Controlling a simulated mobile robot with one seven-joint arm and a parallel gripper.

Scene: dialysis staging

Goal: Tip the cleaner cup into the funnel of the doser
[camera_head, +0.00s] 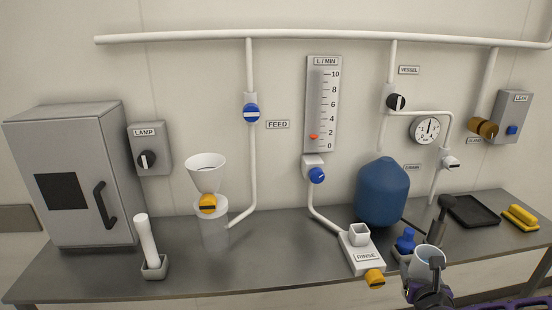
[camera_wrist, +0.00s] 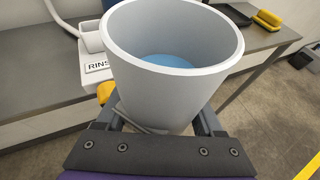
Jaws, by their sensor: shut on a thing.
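The cleaner cup (camera_head: 424,268) is white, with blue liquid inside. It also fills the middle of the wrist view (camera_wrist: 165,95), about upright. My gripper (camera_head: 428,278) is shut on the cup, with one finger on each side in the wrist view (camera_wrist: 160,122). The cup is at the front right of the bench in the head view. The doser's white funnel (camera_head: 205,170) stands at the left middle of the bench, wide mouth up, above a yellow valve knob (camera_head: 208,204). The funnel is far to the left of my gripper and apart from it.
The rinse unit (camera_head: 362,257) with its small square cup and yellow knob stands left of my gripper. A white cylinder (camera_head: 147,240) stands in front of the grey cabinet (camera_head: 75,180). Pipes run along the wall.

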